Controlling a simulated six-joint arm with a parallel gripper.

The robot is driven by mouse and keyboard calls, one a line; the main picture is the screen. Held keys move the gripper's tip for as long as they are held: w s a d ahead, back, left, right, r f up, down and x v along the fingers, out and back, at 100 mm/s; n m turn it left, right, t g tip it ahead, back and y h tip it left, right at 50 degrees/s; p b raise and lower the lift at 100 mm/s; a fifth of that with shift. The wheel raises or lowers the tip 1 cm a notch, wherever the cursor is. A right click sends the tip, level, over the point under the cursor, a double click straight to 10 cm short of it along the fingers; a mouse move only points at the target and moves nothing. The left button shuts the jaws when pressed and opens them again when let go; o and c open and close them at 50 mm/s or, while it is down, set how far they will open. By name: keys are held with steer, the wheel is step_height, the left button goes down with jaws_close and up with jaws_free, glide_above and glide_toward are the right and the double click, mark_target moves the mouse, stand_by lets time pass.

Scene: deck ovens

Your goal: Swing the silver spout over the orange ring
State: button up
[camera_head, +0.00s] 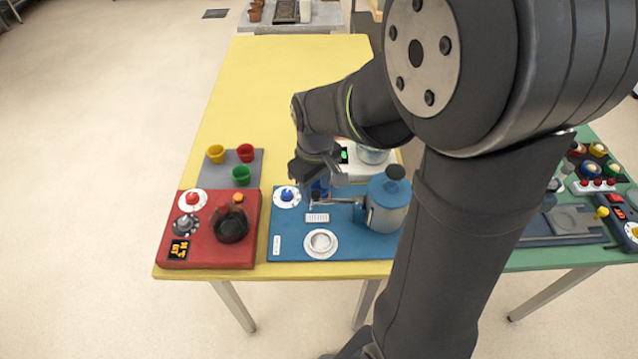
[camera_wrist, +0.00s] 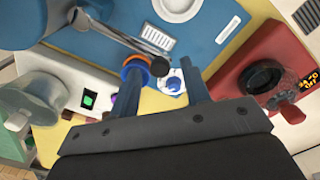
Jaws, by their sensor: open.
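The silver spout (camera_wrist: 115,38) runs from the blue tank (camera_head: 386,205) on the blue board (camera_head: 290,247) and ends in a black tip (camera_wrist: 160,66). It also shows in the head view (camera_head: 338,201), pointing left. The orange ring (camera_wrist: 134,58) sits around the top of a blue cup-like piece (camera_wrist: 132,74), just left of the black tip in the wrist view. My gripper (camera_wrist: 161,69) is open and empty. Its fingers show on both sides of the spout tip in the picture; I cannot tell the height between them. In the head view the ring is mostly hidden by my arm.
A blue knob (camera_head: 287,195) on a white dial and a round white dish (camera_head: 320,243) are on the blue board. A red board (camera_head: 180,250) with a black bowl (camera_head: 231,228) stands left. A white scale (camera_wrist: 100,90) lies behind. Small cups (camera_head: 216,153) stand on a grey mat.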

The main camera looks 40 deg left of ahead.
steer(key=shift+f, duration=0.35)
jaws_close()
steer(key=w+a+m, duration=0.3)
steer(key=w+m, duration=0.3)
steer(key=m, duration=0.1)
steer(key=shift+m, duration=0.4)
stand_by(0.3)
stand_by(0.4)
jaws_free()
